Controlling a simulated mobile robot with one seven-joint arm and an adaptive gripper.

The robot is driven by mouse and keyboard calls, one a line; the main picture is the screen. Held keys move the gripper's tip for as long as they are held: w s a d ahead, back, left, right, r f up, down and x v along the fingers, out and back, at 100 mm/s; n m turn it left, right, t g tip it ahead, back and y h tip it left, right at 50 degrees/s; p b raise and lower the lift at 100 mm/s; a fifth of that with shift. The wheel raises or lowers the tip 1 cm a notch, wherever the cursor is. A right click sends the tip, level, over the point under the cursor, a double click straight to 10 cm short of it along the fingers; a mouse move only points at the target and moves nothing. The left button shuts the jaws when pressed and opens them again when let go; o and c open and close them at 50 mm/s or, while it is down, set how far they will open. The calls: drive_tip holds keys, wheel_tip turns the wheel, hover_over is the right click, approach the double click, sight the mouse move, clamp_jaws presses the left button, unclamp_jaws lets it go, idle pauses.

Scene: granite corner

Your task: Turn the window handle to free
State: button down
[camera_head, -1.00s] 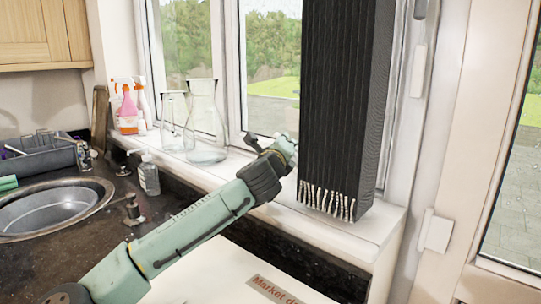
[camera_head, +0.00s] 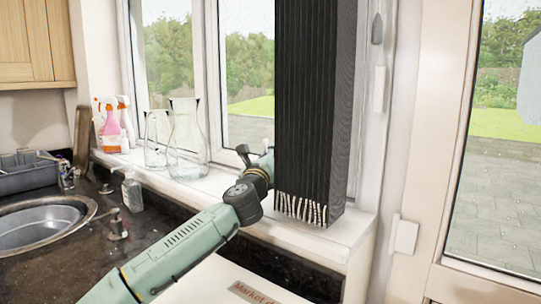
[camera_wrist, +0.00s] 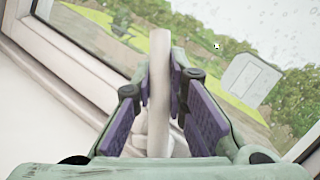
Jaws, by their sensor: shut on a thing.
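The window handle (camera_wrist: 159,95) is a pale, slim lever seen in the wrist view, standing between my gripper's purple-padded fingers in front of the window glass. My gripper (camera_wrist: 160,88) is shut on it. In the head view my gripper (camera_head: 266,163) is at the window above the sill, at the left edge of the dark hanging cloth. The window (camera_head: 247,90) appears closed.
The black ribbed cloth (camera_head: 313,110) with a pale fringe hangs right beside my gripper. On the sill (camera_head: 215,190), a glass carafe (camera_head: 187,150), a glass jug (camera_head: 157,145) and spray bottles (camera_head: 110,125) stand to the left. A sink (camera_head: 40,222) lies further left.

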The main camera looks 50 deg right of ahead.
drive_tip(key=c, duration=1.6)
unclamp_jaws()
wheel_tip(320, 180, up, 10)
